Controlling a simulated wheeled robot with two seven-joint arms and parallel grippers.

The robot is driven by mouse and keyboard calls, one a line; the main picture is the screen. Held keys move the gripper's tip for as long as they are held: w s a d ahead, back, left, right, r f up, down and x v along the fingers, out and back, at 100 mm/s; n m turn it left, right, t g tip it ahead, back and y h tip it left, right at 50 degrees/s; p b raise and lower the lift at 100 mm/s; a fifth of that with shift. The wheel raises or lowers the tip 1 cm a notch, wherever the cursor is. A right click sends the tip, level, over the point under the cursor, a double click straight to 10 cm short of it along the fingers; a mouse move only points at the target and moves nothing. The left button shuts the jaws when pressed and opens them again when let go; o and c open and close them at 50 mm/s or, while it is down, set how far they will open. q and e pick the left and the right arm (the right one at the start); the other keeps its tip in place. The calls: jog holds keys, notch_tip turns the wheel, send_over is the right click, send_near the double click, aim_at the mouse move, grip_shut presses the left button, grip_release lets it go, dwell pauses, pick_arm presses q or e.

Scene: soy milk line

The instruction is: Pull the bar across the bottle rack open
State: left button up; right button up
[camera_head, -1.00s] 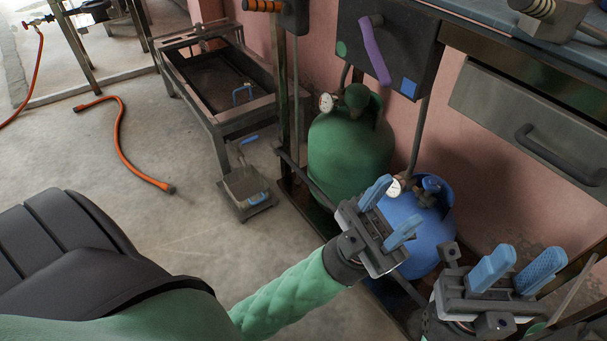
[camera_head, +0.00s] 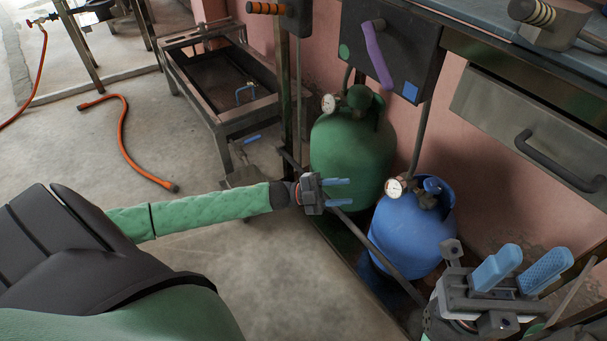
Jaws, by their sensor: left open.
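A dark bar (camera_head: 384,259) runs slantwise across the front of the bottle rack, past a green gas bottle (camera_head: 350,150) and a blue gas bottle (camera_head: 411,235). My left gripper (camera_head: 350,192) is open, its two blue fingers pointing right in front of the green bottle. It overlaps the bar in the picture and hides part of it. I cannot tell whether it touches the bar; nothing shows between its fingers. My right gripper (camera_head: 521,268) is open and empty at the lower right, fingers pointing up.
A control panel (camera_head: 390,45) with a purple lever (camera_head: 378,55) is above the bottles. A drawer with a dark handle (camera_head: 556,163) is at right. A low metal basin (camera_head: 218,85) stands at left. An orange hose (camera_head: 122,140) lies on open floor.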

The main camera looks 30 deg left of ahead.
pick_arm(q)
jog(key=w+a+f+t+y, duration=0.1)
jog(key=w+a+f+y, duration=0.2)
jog(key=a, duration=0.4)
jog(key=w+a+f+t+y, duration=0.1)
jog(key=w+a+f, duration=0.1)
jog(key=a+f, duration=0.35)
jog(key=t+y, duration=0.1)
jog(key=y, duration=0.4)
send_near(301, 174)
jog(key=x, duration=0.4)
jog(key=shift+m, duration=0.4)
jog(key=shift+b+x, duration=1)
jog(key=shift+x, duration=2.5)
jog(key=shift+f, duration=0.1)
jog(key=shift+c, duration=0.3)
jog(key=shift+s, duration=0.1)
grip_shut()
